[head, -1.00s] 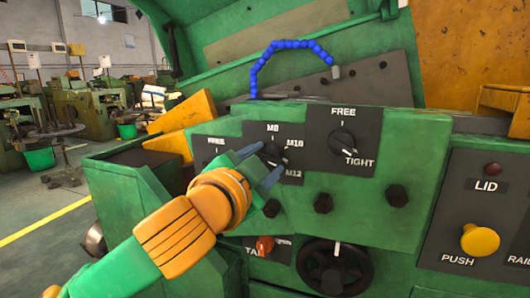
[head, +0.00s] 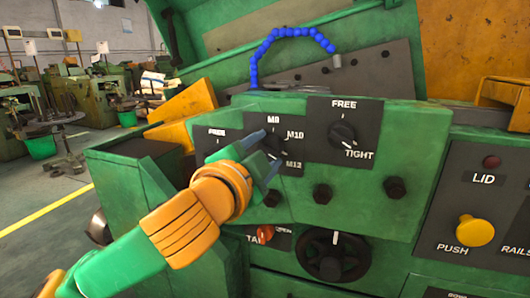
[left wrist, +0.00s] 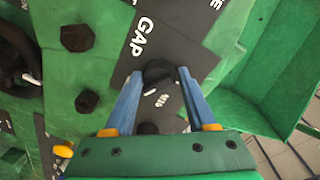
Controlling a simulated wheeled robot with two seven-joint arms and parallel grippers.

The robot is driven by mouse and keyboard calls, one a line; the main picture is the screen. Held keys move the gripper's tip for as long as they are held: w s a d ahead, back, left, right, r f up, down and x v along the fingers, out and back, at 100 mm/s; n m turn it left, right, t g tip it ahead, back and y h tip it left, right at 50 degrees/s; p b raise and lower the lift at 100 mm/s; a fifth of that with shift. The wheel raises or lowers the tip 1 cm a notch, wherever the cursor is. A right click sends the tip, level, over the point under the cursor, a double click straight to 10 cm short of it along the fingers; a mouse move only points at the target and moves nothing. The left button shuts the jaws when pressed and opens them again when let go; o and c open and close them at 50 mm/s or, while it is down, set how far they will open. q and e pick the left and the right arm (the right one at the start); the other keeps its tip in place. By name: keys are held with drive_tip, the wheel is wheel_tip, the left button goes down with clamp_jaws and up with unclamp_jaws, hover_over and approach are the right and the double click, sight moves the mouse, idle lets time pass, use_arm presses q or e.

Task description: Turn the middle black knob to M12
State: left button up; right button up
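The middle black knob (head: 272,143) sits on a dark plate (head: 296,148) marked M8, M10 and M12 on the green machine front. My left gripper (head: 267,152) is at this knob, and its blue fingers hide part of it. In the left wrist view the knob (left wrist: 159,74) lies between the tips of the two spread fingers (left wrist: 160,76). A narrow gap shows on its left side; contact on the right side I cannot tell. The knob's pointer direction is not clear. The plate there reads GAP. My right gripper is not in view.
The FREE/TIGHT knob (head: 342,131) is to the right, and another FREE plate (head: 209,143) is to the left. A yellow PUSH button (head: 466,231) is at the far right.

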use_arm(q)
drive_tip(key=o, duration=0.3)
drive_tip(key=b+v, duration=0.1)
drive_tip(key=v, duration=0.6)
drive_tip(key=shift+b, duration=0.3)
